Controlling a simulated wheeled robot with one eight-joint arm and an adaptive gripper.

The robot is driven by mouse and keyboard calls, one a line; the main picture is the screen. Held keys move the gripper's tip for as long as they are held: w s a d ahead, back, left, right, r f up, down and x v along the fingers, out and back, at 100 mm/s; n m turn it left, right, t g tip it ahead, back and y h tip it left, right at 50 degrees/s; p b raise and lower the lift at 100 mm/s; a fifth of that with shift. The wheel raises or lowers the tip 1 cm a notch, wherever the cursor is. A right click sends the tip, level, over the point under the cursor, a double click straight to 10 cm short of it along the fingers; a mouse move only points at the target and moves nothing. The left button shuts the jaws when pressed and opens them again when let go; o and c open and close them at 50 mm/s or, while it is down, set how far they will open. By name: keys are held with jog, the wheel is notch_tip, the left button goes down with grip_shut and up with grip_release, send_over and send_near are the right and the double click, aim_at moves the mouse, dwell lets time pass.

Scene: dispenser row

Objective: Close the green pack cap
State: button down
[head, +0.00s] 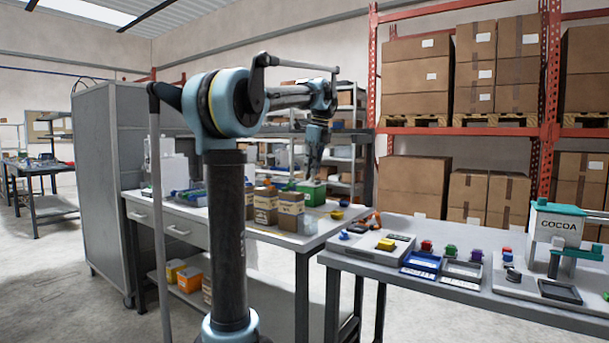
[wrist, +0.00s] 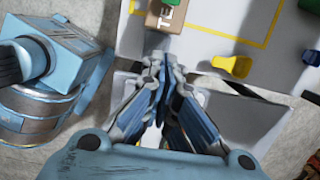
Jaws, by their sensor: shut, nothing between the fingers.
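A green box-shaped pack (head: 312,192) stands near the back edge of the white-topped table in the head view. A small pale shape shows on its top, too small to tell if it is a cap or how it sits. My gripper (head: 312,176) points down just above this pack in the picture; I cannot tell whether they touch. In the wrist view my gripper (wrist: 158,52) has its fingers together and holds nothing. A brown pack with "TE" lettering (wrist: 166,16) is cut off at the top edge there, with a green part (wrist: 174,3) on it.
Brown packs (head: 291,211) stand left of the green pack. A second table (head: 440,283) at the right holds coloured items and a cocoa dispenser (head: 558,226). A grey cabinet (head: 105,180) stands at the left.

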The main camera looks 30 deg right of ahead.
aim_at(290, 185)
jog(key=shift+w+a+f, duration=0.35)
jog(key=shift+w+f, duration=0.45)
jog(key=shift+f, duration=0.25)
jog(key=shift+w+a+f, duration=0.35)
jog(key=shift+w+f, duration=0.4)
jog(key=shift+f, duration=0.35)
jog(key=shift+w+a+f, duration=0.35)
jog(key=shift+w+f, duration=0.45)
jog(key=shift+f, duration=0.25)
jog(key=shift+s+d, duration=0.1)
jog(key=shift+r, duration=0.1)
